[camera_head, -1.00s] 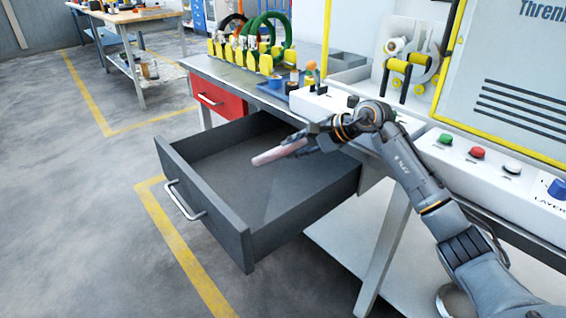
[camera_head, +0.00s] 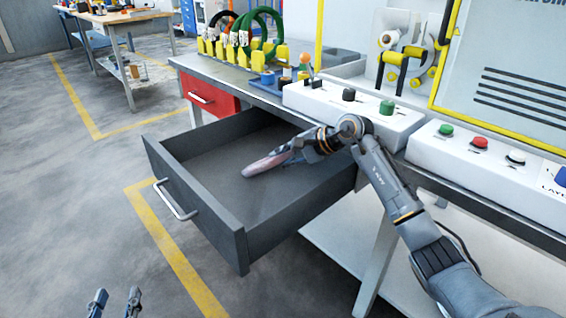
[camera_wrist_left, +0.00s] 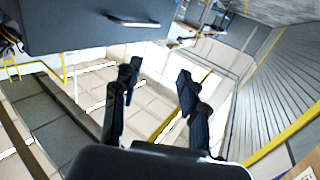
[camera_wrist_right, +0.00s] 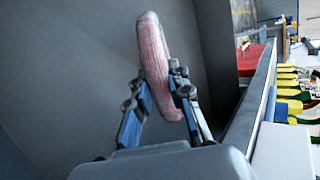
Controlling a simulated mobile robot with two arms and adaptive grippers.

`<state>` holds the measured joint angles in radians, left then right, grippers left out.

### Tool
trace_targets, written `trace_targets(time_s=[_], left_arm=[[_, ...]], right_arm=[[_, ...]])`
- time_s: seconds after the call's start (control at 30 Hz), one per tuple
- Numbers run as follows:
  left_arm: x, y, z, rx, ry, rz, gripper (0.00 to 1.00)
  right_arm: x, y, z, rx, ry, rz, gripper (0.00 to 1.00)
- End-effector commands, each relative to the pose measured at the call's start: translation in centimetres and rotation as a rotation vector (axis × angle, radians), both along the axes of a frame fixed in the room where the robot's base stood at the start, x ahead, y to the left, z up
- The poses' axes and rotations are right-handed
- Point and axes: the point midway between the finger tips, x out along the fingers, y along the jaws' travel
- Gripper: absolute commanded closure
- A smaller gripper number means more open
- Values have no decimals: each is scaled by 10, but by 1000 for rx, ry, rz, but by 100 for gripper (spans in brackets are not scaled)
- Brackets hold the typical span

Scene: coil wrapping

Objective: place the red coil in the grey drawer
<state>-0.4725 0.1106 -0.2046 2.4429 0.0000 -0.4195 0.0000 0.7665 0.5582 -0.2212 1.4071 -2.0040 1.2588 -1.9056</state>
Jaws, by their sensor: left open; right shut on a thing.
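The grey drawer (camera_head: 196,209) is pulled open under the workbench, and its inside looks empty apart from what I hold over it. My right gripper (camera_head: 288,156) reaches over the drawer from the right, shut on the red coil (camera_head: 263,164). In the right wrist view the coil (camera_wrist_right: 154,62) is a pinkish-red ring seen nearly edge-on between the fingers (camera_wrist_right: 158,98), with the grey drawer interior behind it. I cannot tell whether it touches the drawer floor. My left gripper (camera_head: 116,302) is open and empty at the bottom left, outside the drawer; its spread fingers (camera_wrist_left: 157,85) show in the left wrist view.
A closed red drawer (camera_head: 208,96) is beside the grey one. On the bench stand a yellow rack (camera_head: 238,54) with green, black and orange coils, a white button panel (camera_head: 470,146) and the wrapping machine (camera_head: 510,70). Floor left of the drawer is clear.

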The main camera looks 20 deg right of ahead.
Motion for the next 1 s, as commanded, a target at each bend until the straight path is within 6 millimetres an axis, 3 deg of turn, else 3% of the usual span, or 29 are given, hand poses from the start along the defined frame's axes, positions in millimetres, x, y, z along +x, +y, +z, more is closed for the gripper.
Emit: trace_targets(time_s=[0.47,0.5,0.6,1.0], left_arm=[[1,-1,9,-13,-49,-3,57],[1,-2,10,-14,-53,-3,57],[1,-2,10,-13,-52,-3,57],[1,-1,6,-6,-19,-1,57]], right_arm=[[1,1,-2,1,-4,1,100],[1,1,-4,1,0,1,75],[1,0,-4,1,0,1,58],[-2,-3,1,-2,-1,0,58]])
